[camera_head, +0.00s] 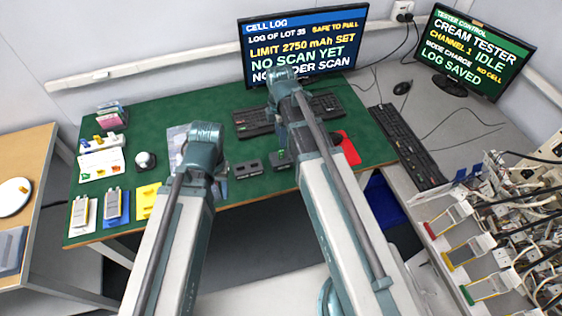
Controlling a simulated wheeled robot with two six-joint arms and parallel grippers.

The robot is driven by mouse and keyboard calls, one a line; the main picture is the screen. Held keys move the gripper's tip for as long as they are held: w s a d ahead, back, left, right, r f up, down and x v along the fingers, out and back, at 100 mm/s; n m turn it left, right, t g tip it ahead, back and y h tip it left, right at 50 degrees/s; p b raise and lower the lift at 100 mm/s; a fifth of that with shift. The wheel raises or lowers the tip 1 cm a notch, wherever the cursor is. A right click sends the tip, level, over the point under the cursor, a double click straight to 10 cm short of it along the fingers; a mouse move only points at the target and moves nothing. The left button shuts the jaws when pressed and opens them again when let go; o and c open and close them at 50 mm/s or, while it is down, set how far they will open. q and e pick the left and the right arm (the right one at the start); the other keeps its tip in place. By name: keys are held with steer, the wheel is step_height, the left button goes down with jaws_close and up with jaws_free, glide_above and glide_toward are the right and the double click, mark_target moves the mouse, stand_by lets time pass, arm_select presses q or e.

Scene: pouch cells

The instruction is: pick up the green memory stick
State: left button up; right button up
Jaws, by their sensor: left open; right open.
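A small green piece, which looks like the green memory stick (280,154), stands at a small black block (284,164) near the front edge of the green desk, just left of my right forearm. It is small and partly crowded by the arm, so its exact shape is unclear. My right gripper (281,132) hangs under its wrist, above the desk and behind the green piece, apparently empty; the arm hides much of it. My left gripper (221,186) is low at the desk's front edge, left of a second black block (247,169), mostly hidden by its wrist. Both are open.
A keyboard (255,121) and monitor (303,48) stand behind. A red pad (348,148) lies right of my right arm. Cabling and cell holders crowd the right.

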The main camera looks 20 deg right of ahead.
mark_target(281, 151)
arm_select(q)
steer(key=shift+f, duration=0.65)
arm_select(e)
steer(key=shift+f, duration=0.65)
arm_select(q)
steer(key=shift+b, duration=0.3)
arm_select(e)
steer(key=shift+f, duration=0.1)
steer(key=f+b, duration=0.5)
steer(key=shift+s+f, duration=0.1)
steer(key=shift+s, duration=0.2)
arm_select(q)
step_height(281, 151, down, 5)
steer(key=shift+f, duration=0.1)
arm_select(e)
jaws_close()
